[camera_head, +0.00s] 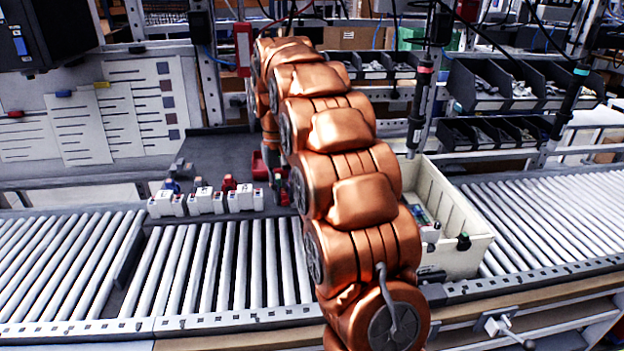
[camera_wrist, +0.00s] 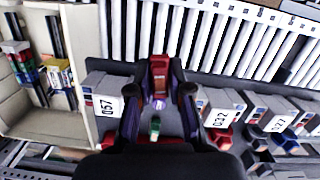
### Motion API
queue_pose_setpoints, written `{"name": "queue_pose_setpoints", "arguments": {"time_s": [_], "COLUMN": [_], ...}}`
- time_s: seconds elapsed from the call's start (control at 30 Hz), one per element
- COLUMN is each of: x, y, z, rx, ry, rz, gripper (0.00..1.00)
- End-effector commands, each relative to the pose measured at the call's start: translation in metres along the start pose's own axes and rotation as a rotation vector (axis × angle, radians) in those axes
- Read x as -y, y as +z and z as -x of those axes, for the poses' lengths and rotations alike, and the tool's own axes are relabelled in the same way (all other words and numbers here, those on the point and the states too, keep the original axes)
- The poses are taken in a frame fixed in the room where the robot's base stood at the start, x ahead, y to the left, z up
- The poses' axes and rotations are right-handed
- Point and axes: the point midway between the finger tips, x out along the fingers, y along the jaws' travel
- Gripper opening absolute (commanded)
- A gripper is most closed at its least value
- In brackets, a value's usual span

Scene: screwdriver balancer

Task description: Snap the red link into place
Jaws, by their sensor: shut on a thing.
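My gripper (camera_wrist: 160,92) is in the middle of the wrist view, its two dark fingers closed around a red piece, which looks like the red link (camera_wrist: 159,64). The piece stands between the fingertips, over the dark rail among the white modules. I cannot tell whether it is seated or held just above. A white module labelled 057 (camera_wrist: 104,92) is left of the fingers, and one labelled 032 (camera_wrist: 222,108) is right of them. In the head view the row of white modules (camera_head: 205,201) lies left of my copper arm, which hides most of my gripper.
A cream crate (camera_head: 467,243) stands right of my arm on the roller conveyor (camera_head: 215,265); it also shows at the wrist view's left (camera_wrist: 50,122). Black bins (camera_head: 495,85) fill the back right. Two dark hanging tools (camera_head: 570,103) (camera_head: 420,105) are near the crate.

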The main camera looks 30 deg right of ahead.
Motion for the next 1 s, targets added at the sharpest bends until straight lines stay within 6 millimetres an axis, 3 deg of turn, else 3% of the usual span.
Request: {"name": "queue_pose_setpoints", "arguments": {"time_s": [0.1, 0.2, 0.57, 1.0], "x": [0.043, 0.071, 0.141, 0.140], "y": [-0.004, -0.009, -0.018, -0.018], "z": [-0.017, -0.029, -0.055, -0.053], "rx": [0.007, 0.004, 0.004, 0.001], "ry": [0.014, 0.021, 0.041, 0.038], "rz": [0.081, 0.136, 0.268, 0.265], "gripper": [0.00, 0.00, 0.00, 0.00]}}
